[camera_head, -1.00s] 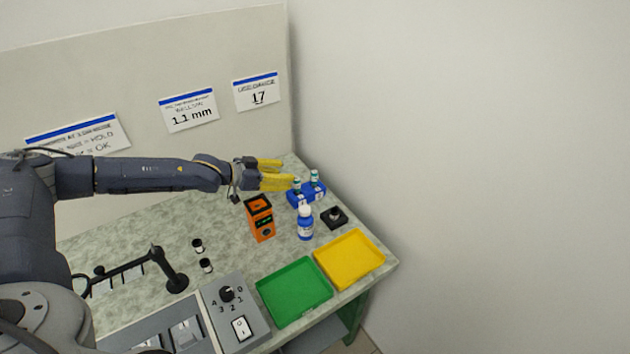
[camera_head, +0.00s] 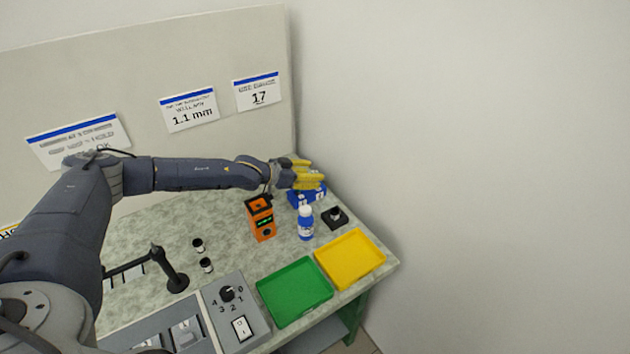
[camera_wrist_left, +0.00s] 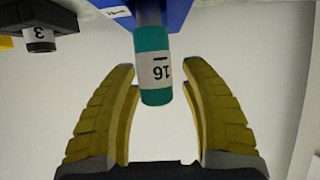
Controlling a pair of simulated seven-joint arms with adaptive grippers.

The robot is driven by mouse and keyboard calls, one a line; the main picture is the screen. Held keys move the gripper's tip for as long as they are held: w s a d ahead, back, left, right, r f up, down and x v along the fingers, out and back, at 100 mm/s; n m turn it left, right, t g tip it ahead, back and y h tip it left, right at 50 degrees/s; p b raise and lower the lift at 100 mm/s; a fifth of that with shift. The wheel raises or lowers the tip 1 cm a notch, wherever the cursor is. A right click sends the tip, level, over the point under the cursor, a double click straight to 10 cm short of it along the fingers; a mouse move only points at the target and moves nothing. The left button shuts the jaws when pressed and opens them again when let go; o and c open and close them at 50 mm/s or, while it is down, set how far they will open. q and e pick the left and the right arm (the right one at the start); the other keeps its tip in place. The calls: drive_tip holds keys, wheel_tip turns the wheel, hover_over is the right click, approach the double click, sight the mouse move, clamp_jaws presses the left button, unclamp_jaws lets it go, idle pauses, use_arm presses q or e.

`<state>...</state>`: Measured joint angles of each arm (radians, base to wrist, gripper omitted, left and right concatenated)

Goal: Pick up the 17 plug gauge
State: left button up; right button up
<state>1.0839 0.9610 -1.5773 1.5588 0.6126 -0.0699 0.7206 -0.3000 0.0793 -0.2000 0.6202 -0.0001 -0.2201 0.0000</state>
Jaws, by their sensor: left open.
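A plug gauge (camera_wrist_left: 154,65) with a teal end shows in the left wrist view, between my open left fingers. Its white label appears to read 16, upside down in this view. It stands at a blue rack (camera_wrist_left: 185,10). My left gripper (camera_wrist_left: 158,72) is open with a yellow finger on each side of the gauge, and gaps show on both sides. In the head view my left gripper (camera_head: 312,175) is over the blue rack (camera_head: 308,198) and hides the gauges there. The sign (camera_head: 257,95) on the back panel reads 17. My right gripper is not in view.
An orange device (camera_head: 261,220), a blue bottle (camera_head: 305,226) and a black block (camera_head: 333,219) stand near the rack. A green tray (camera_head: 294,318) and a yellow tray (camera_head: 349,285) lie in front. A black-capped item marked 3 (camera_wrist_left: 40,38) shows in the wrist view.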

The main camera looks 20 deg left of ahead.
use_arm(q)
drive_tip(key=shift+x, duration=0.9)
clamp_jaws()
